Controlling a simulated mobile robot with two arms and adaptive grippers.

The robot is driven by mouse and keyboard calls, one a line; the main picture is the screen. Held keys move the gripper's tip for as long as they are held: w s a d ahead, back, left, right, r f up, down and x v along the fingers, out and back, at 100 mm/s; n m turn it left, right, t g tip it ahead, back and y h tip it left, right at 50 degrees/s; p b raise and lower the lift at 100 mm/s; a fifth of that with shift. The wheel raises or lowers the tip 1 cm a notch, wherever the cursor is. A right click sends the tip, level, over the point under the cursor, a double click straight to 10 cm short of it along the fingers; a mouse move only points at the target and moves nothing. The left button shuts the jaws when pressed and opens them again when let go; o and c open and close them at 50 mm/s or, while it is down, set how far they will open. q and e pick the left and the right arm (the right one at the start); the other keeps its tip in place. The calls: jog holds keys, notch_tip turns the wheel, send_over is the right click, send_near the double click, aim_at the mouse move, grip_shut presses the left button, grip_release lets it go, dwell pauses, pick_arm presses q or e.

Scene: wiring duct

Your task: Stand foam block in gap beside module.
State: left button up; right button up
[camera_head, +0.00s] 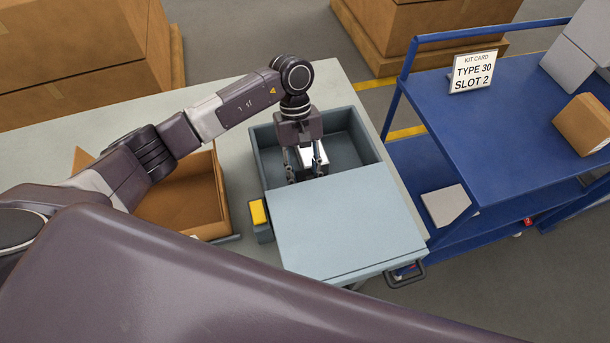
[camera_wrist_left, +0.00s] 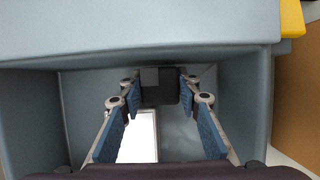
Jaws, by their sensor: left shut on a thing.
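A dark block, which looks like the foam block (camera_wrist_left: 160,93), sits between the fingertips of my left gripper (camera_wrist_left: 158,92) in the left wrist view. A lighter grey patch shows on it. In the head view my left gripper (camera_head: 305,165) reaches down into the open part of a grey-blue bin (camera_head: 262,150). A white module (camera_head: 319,152) stands in the bin close to the fingers; it also shows in the left wrist view (camera_wrist_left: 140,138), partly behind the left finger. In the head view the block is hidden. I cannot tell whether it touches the bin floor. My right gripper is out of view.
A light blue lid (camera_head: 345,225) covers the near part of the bin. A yellow latch (camera_head: 258,212) is at its left. An open cardboard box (camera_head: 185,200) stands left on the grey table. A blue cart (camera_head: 500,120) with a kit card (camera_head: 473,72) is at right.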

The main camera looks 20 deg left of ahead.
pick_arm(q)
jog(key=shift+f, duration=0.15)
jog(key=o, duration=0.7)
jog(key=shift+o, duration=0.2)
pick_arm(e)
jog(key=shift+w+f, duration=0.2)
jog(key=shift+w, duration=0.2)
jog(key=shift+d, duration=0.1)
pick_arm(q)
jog(key=shift+r, duration=0.25)
jog(key=shift+w+a+r+b, duration=0.1)
jog(key=shift+w+r+b, duration=0.15)
jog(key=shift+b, duration=0.05)
jog(key=b+v, duration=0.4)
jog(key=v, duration=0.7)
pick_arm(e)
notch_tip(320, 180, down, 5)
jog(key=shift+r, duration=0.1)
